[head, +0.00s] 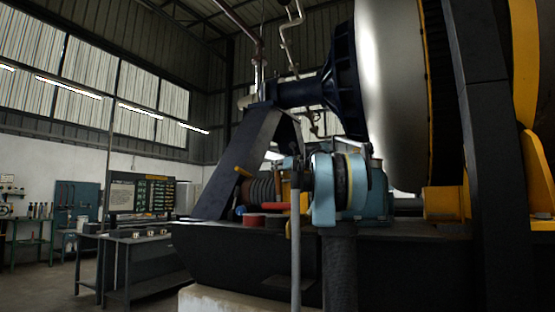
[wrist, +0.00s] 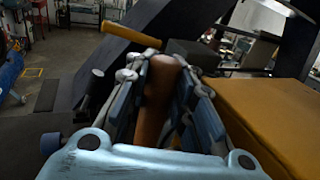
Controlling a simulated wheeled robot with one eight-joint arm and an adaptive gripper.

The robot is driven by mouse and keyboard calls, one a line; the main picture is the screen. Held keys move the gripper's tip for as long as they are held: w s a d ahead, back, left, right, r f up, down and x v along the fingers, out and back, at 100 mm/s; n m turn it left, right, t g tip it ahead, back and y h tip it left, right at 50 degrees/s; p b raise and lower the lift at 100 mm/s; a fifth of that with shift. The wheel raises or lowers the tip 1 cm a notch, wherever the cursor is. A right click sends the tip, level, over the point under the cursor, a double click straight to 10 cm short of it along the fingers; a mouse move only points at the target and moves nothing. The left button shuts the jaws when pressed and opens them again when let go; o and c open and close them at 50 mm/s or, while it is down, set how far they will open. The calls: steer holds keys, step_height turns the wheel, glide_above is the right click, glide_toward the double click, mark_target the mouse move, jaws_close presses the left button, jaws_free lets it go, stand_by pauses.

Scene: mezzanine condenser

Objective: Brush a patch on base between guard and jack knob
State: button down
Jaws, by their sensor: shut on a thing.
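My gripper (wrist: 172,62) is shut on a brown-orange handle (wrist: 157,100), which stands lengthwise between the two fingers in the wrist view. I take it for the brush's handle; its bristle end is hidden. The dark base (head: 235,255) runs under the machine in the head view. A large orange-yellow box-like surface (wrist: 275,112) lies close to the right of the fingers in the wrist view; I cannot tell whether it is the guard. A yellow bar-shaped grip (wrist: 130,36) shows beyond the fingers. I cannot make out the jack knob for certain, nor any brushed patch.
A slanted dark support (head: 240,160) and a large pale drum (head: 392,90) rise above the base. Red round pieces (head: 254,220) lie on the base. A grey workbench (head: 135,250) and a tool board (head: 140,195) stand at left, with open floor around them.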

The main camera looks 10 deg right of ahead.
steer(key=shift+a+r, duration=0.55)
steer(key=shift+r, duration=2.5)
steer(key=shift+s, duration=0.15)
